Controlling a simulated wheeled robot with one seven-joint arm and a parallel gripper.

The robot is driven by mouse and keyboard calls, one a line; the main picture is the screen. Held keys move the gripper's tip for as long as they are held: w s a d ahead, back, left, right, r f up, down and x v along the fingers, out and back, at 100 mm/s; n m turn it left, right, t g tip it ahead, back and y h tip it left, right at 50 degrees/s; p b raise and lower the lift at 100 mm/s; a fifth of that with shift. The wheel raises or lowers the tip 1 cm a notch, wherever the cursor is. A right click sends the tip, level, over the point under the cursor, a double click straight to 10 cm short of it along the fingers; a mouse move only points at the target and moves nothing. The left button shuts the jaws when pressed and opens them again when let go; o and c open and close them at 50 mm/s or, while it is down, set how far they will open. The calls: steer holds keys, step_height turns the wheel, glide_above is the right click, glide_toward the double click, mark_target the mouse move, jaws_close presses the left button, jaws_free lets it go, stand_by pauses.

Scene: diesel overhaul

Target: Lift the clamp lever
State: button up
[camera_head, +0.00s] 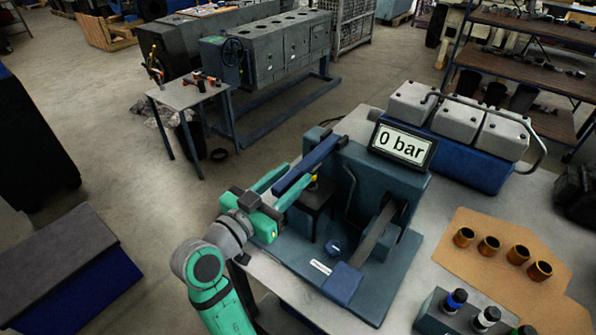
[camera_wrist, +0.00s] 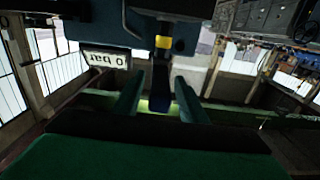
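The clamp lever, a dark blue bar (camera_head: 308,163), slants up and to the right on the dark teal test stand (camera_head: 378,172). My gripper (camera_head: 296,176) reaches it from the lower left, with green fingers on either side of the bar. In the wrist view the lever's end (camera_wrist: 160,92) lies between my open fingers (camera_wrist: 158,84), with narrow gaps showing on both sides. A yellow part (camera_wrist: 163,42) sits beyond the lever. My fingers partly hide the lever's near end in the head view.
A second lever with a blue grip (camera_head: 342,283) slopes down at the stand's front. A display (camera_head: 402,146) on the stand reads 0 bar. A grey-and-blue engine part (camera_head: 455,125) stands behind it. Bronze bushings (camera_head: 489,246) stand on a tan mat at right.

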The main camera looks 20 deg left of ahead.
mark_target(309, 164)
steer(key=x, duration=0.2)
steer(key=shift+w+d, duration=0.15)
steer(key=shift+w, duration=0.2)
jaws_close()
